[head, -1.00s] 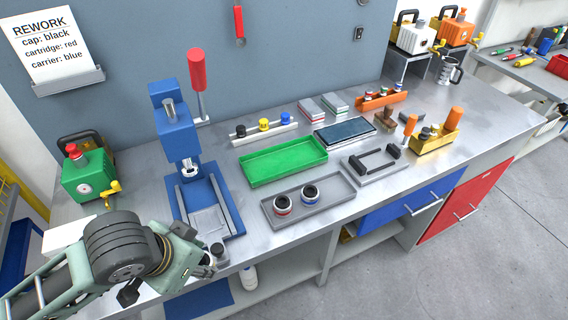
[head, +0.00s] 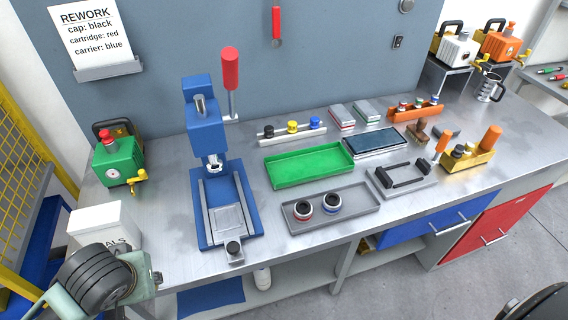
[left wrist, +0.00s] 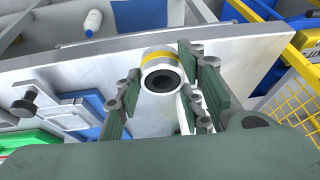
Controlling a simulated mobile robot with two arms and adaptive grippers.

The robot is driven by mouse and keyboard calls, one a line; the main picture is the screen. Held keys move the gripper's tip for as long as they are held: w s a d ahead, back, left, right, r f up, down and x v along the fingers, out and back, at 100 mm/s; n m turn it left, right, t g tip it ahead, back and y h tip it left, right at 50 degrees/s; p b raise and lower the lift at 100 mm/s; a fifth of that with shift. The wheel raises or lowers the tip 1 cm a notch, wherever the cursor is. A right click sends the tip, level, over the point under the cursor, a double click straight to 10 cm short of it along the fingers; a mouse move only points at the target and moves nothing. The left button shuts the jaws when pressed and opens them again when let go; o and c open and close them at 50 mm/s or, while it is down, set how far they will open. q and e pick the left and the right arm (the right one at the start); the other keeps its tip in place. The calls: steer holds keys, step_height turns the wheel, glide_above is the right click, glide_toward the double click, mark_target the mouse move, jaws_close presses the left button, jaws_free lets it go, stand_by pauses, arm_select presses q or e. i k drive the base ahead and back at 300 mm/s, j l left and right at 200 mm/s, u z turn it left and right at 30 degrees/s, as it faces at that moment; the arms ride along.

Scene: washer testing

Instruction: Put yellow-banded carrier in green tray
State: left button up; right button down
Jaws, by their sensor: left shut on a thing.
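The yellow-banded carrier (left wrist: 160,72) is a white ring with a yellow band and a dark centre. It sits between the fingers of my left gripper (left wrist: 160,95) in the left wrist view. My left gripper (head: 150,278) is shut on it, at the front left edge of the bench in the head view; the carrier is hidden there. The green tray (head: 310,181) lies empty in the middle of the bench, right of the blue press. My right gripper is not in view.
The blue press (head: 207,135) stands between my left gripper and the green tray. A white bin (head: 100,225) is behind my gripper. A grey tray (head: 355,205) with two ringed parts lies in front of the green tray. A black-topped part (head: 234,248) is at the press front.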

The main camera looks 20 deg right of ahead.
mark_target(308, 167)
steer(key=l+u, duration=0.25)
steer(key=l, duration=0.45)
steer(key=l+u, duration=0.25)
steer(key=l, duration=0.45)
steer(key=k+l+u, duration=0.25)
steer(key=l, duration=0.4)
steer(key=i+l, duration=0.15)
steer(key=l, duration=0.25)
steer(key=i+l, duration=0.1)
steer(key=l, duration=0.35)
steer(key=i+l, duration=0.15)
steer(key=l, duration=0.25)
